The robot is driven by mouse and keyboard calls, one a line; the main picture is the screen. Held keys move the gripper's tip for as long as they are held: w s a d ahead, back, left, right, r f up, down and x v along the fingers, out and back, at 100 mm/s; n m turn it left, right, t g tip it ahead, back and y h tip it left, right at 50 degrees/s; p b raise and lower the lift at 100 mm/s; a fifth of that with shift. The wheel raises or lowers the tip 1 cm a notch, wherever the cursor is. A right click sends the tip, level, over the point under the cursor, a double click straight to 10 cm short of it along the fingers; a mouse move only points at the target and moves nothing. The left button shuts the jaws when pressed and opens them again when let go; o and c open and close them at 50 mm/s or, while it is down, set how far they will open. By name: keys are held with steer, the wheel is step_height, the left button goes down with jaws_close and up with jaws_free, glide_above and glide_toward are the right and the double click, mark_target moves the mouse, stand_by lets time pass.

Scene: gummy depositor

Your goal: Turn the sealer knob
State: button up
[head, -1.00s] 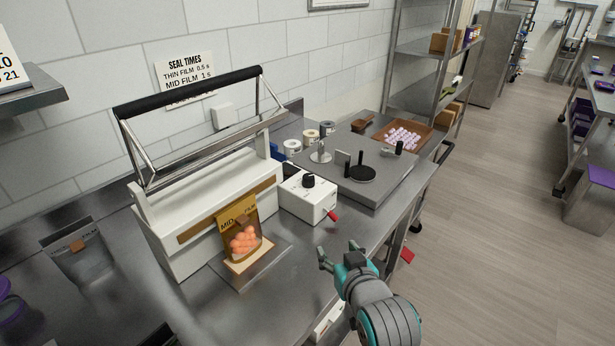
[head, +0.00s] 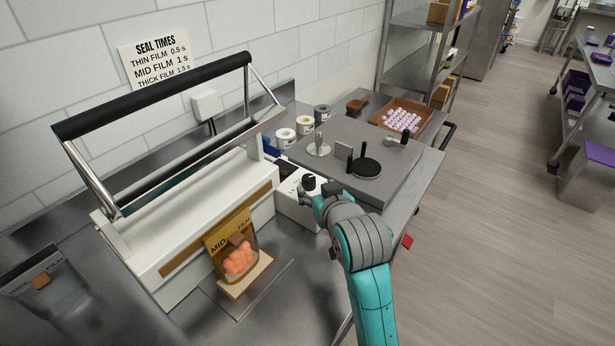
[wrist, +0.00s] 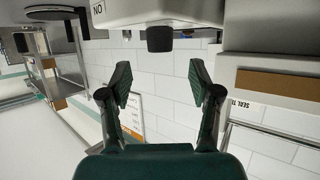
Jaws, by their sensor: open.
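The sealer is a long white machine (head: 170,238) with a raised black-handled bar (head: 160,92). In the wrist view the jaws are open and empty. The knob (wrist: 160,38) lies just beyond the fingertips, roughly centred between them, with the white box (wrist: 160,12) behind it. The fingers appear apart from the knob. The dial marks cannot be read.
A pouch (head: 231,246) marked MID FILM stands before the sealer. A wall sign (head: 158,60) lists seal times: thin 0.5 s, mid 1 s, thick 1.5 s. A grey plate machine (head: 390,165) stands right of the box. A clear pouch (head: 45,295) is at left.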

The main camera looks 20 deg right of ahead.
mark_target(311, 182)
steer(key=x, duration=0.8)
steer(key=c, duration=1.2)
